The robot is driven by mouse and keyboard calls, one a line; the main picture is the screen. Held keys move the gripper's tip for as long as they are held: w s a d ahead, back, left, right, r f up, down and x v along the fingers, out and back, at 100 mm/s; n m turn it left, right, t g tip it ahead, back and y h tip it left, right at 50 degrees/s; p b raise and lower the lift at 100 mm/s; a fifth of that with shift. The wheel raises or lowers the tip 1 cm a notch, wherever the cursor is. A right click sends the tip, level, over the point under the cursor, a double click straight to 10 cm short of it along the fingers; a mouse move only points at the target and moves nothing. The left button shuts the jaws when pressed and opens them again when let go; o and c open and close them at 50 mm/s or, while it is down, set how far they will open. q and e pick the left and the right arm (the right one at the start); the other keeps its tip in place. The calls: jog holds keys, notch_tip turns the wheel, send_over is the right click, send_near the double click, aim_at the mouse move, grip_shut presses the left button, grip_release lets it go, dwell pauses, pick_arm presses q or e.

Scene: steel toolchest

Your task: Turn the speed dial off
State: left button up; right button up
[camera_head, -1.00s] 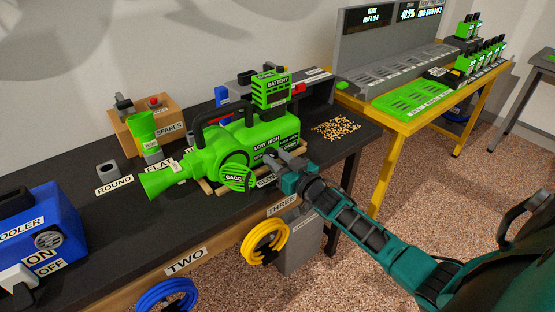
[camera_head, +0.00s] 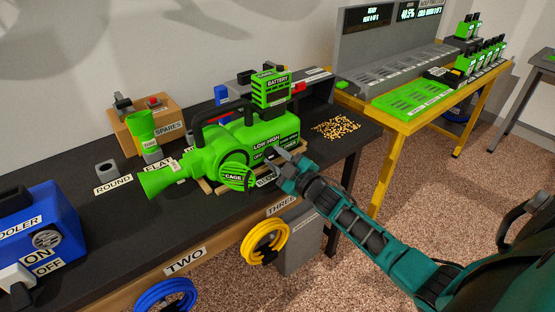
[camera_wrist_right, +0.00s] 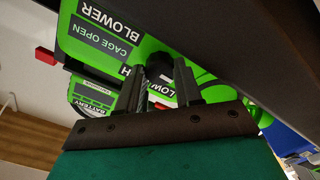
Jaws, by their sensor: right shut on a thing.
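The green blower (camera_head: 212,156) lies on the dark bench, its nozzle to the left and its LOW/HIGH marking facing me. My right gripper (camera_head: 279,156) is at the blower's front side, just below that marking. In the right wrist view, the dark round speed dial (camera_wrist_right: 158,63) shows between the two fingers of my right gripper (camera_wrist_right: 160,78), which is shut on it. The dial's pointer and its exact setting are hidden by the gripper. My left gripper is not in view.
A green battery (camera_head: 271,92) sits on top of the blower. A round cage (camera_head: 236,177) is at its front. A blue cooler (camera_head: 38,240) stands at the left, a spares box (camera_head: 160,126) behind. Scattered pellets (camera_head: 337,128) lie to the right.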

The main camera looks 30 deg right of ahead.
jog(key=shift+n, duration=0.3)
jog(key=o, duration=1)
jog(key=shift+o, duration=0.2)
